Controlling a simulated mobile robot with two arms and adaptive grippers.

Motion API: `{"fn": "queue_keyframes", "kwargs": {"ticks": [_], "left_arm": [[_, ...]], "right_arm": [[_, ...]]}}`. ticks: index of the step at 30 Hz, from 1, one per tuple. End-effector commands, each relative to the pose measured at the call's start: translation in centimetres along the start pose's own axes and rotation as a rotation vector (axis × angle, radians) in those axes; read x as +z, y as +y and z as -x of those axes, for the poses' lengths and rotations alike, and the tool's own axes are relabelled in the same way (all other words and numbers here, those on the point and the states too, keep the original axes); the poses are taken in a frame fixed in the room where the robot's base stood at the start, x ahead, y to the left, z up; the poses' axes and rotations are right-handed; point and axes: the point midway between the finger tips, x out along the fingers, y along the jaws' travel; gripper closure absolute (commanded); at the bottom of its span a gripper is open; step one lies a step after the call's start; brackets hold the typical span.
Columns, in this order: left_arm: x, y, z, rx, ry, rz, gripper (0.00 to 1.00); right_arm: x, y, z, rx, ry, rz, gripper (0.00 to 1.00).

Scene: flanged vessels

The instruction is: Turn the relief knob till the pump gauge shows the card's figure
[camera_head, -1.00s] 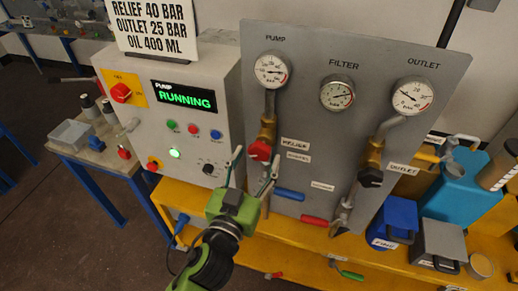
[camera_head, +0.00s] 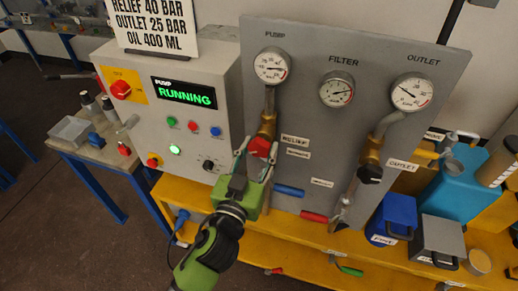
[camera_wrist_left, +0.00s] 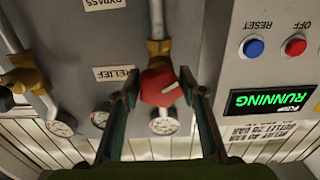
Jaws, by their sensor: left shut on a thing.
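The red relief knob (camera_head: 260,147) sits on a brass valve under the pump gauge (camera_head: 271,65) on the grey panel. My left gripper (camera_head: 256,150) has its fingers on either side of the knob and is shut on it. In the left wrist view the knob (camera_wrist_left: 160,88) with its pale mark lies between the two fingers. The pump gauge needle shows, but its figure is too small to read surely. The card (camera_head: 155,22) reads relief 40 bar, outlet 25 bar, oil 400 ml. My right gripper is not in view.
The control box (camera_head: 180,110) stands close left, its display (camera_head: 184,92) showing RUNNING. The filter gauge (camera_head: 336,89), outlet gauge (camera_head: 411,91) and black outlet knob (camera_head: 370,174) are to the right. Blue (camera_head: 289,190) and red (camera_head: 314,216) levers sit just right of my gripper.

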Motion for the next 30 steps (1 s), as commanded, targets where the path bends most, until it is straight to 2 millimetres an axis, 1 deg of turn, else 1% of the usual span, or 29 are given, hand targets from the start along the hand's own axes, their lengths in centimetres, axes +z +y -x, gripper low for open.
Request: {"fn": "queue_keyframes", "kwargs": {"ticks": [5, 12, 21, 30], "left_arm": [[0.14, -0.05, -0.02, -0.004, 0.000, 0.062, 0.83], [0.04, 0.00, -0.03, -0.005, 0.002, 0.224, 0.83], [-0.12, 0.11, -0.03, -0.004, 0.001, 0.432, 0.83], [-0.14, 0.17, -0.04, -0.002, 0.001, 0.556, 0.83]], "right_arm": [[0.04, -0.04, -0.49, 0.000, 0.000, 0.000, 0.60], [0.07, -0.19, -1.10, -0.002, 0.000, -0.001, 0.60], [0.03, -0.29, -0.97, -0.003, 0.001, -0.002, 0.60], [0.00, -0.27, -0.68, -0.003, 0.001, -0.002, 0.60]]}}
